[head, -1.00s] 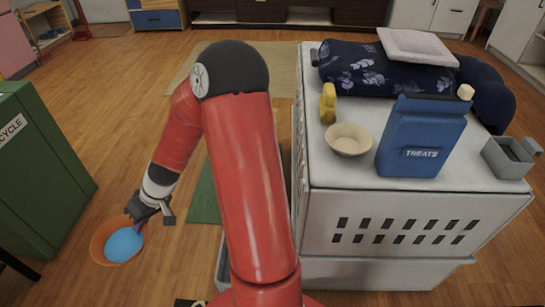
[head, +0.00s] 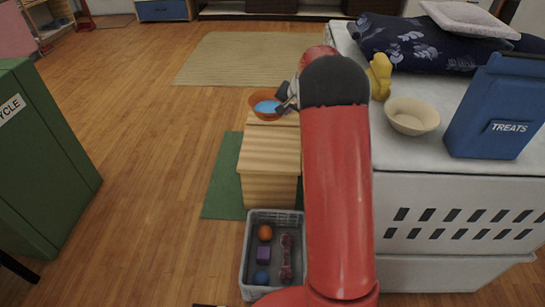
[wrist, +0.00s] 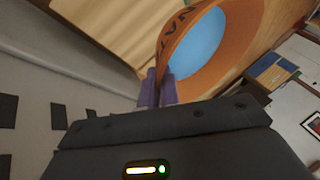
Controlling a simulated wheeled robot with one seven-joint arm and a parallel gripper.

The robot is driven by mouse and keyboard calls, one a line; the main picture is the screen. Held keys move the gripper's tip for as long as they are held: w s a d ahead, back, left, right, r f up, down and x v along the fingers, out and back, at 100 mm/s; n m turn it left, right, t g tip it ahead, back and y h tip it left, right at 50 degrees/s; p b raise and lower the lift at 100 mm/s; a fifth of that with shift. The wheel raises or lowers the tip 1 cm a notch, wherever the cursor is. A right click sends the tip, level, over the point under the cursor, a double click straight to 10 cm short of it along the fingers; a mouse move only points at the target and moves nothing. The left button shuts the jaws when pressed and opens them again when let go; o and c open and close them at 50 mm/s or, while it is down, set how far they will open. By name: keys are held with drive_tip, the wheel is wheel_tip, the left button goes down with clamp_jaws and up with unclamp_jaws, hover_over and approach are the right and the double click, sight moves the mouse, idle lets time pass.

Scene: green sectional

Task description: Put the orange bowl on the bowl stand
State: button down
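The orange bowl (head: 256,97), blue inside, is at the far end of the wooden bowl stand (head: 268,158) in the head view. I cannot tell whether it touches the stand's top. My gripper (head: 286,98) is at the bowl's right side. In the wrist view, the fingers (wrist: 158,88) are closed on the rim of the orange bowl (wrist: 236,58), which has dark lettering on its wall. Pale wood of the stand (wrist: 112,28) shows beside it. The contact itself is partly hidden, and my arm covers the stand's right side.
The white crate (head: 450,185) stands close on the right, with a cream bowl (head: 412,117), a yellow object (head: 379,77) and a blue treats bag (head: 500,108) on top. A grey toy bin (head: 247,255) is before the stand. A green recycle bin (head: 40,160) stands left; floor between is clear.

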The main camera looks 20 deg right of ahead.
drive_tip(key=shift+w+d+r+m+h+b, duration=0.15)
drive_tip(key=shift+w+d+r+m+b, duration=0.1)
drive_tip(key=shift+w+r, duration=0.25)
drive_tip(key=shift+w+d+r+m+h+b, duration=0.15)
drive_tip(key=shift+w+r+m, duration=0.15)
drive_tip(key=shift+w, duration=0.2)
drive_tip(key=shift+w+f, duration=0.1)
drive_tip(key=shift+f, duration=0.05)
wheel_tip(320, 180, down, 19)
drive_tip(key=b, duration=0.4)
drive_tip(key=shift+f+b, duration=0.1)
drive_tip(key=shift+b, duration=0.2)
drive_tip(key=c, duration=2.1)
unclamp_jaws()
drive_tip(key=o, duration=0.5)
